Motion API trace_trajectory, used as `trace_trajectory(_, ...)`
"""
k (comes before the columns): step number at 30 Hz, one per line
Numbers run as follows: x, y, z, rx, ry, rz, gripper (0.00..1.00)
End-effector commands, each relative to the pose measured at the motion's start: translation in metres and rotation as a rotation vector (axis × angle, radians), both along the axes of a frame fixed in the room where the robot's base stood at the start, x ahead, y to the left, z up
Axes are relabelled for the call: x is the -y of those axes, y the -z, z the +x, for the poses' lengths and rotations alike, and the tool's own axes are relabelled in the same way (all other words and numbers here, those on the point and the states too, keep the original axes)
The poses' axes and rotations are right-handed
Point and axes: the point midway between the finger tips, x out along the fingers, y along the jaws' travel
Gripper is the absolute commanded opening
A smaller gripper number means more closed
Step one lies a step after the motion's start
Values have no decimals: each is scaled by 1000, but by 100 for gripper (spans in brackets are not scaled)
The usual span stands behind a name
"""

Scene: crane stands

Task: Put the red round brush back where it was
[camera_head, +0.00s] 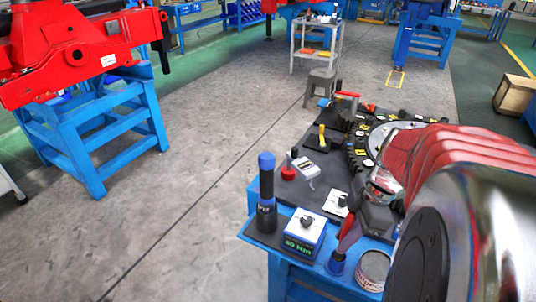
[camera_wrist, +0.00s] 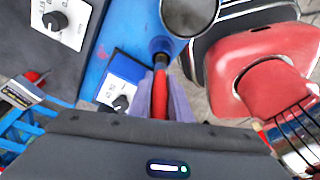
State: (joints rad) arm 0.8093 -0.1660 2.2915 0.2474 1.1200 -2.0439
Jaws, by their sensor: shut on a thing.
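My gripper (camera_head: 358,222) is shut on a red handle, which I take to be the red round brush (camera_head: 348,240). In the wrist view the red handle (camera_wrist: 160,93) shows between the two grey fingers. A blue round part (camera_head: 336,263) shows at the handle's lower end, over the blue front edge of the bench. I cannot tell whether it touches the bench. The wrist view shows this blue part (camera_wrist: 161,45) beside an open metal tin (camera_wrist: 188,12). The same tin (camera_head: 374,268) stands just right of it in the head view.
A blue box with a black knob (camera_head: 304,233) and a tall blue-black bottle (camera_head: 266,195) stand left of the brush. Another knobbed block (camera_head: 337,203) is behind. A red-based tool (camera_head: 289,173) and several others lie farther back on the dark mat.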

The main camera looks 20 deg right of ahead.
Motion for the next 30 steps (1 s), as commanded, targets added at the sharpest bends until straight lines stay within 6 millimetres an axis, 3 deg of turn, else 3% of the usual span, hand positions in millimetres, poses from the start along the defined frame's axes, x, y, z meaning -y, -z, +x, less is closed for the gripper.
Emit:
trace_trajectory(8,0,1,0,0,1,1,0)
trace_trajectory(18,0,36,-1,-1,3,3,0)
trace_trajectory(29,0,38,-1,0,3,1,0)
trace_trajectory(30,1,39,-1,1,3,1,18)
